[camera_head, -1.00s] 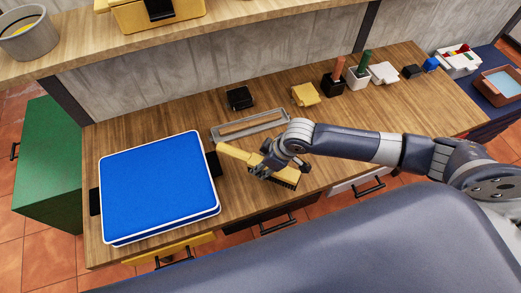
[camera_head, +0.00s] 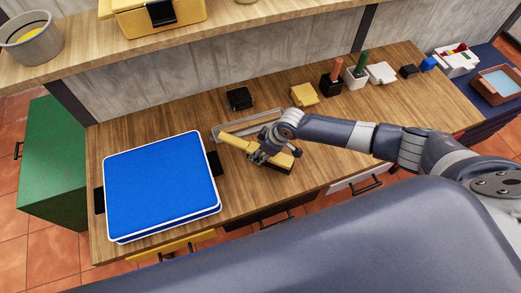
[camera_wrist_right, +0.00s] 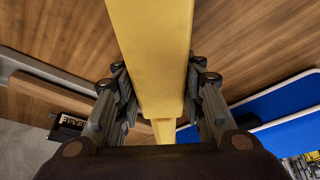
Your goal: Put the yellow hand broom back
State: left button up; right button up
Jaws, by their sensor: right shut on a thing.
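The yellow hand broom (camera_head: 239,143) is in the grip of my right gripper (camera_head: 262,158) in the head view. Its handle points left and its head with dark bristles is at the right. The handle overlaps the near edge of a grey rectangular frame (camera_head: 217,133) on the bench; whether it touches is unclear. In the right wrist view the broom (camera_wrist_right: 150,50) runs between the two fingers of my right gripper (camera_wrist_right: 160,100), which are shut on it. My left gripper is not in view.
A blue panel with a white rim (camera_head: 160,185) lies left of the broom. Behind are a black block (camera_head: 239,98), a yellow block (camera_head: 304,95) and holders with brown (camera_head: 335,68) and green (camera_head: 361,63) handles. A shelf (camera_head: 90,50) overhangs at the back left.

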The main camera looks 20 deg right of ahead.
jog(key=shift+f, duration=0.3)
jog(key=o, duration=1)
jog(key=shift+r+b, duration=0.15)
jog(key=shift+b, duration=0.2)
jog(key=b+v, duration=0.1)
jog(key=v, duration=0.9)
jog(key=shift+s+d+r+b, duration=0.1)
jog(key=shift+s+r+b, duration=0.2)
jog(key=shift+b, duration=0.1)
jog(key=shift+f, duration=0.1)
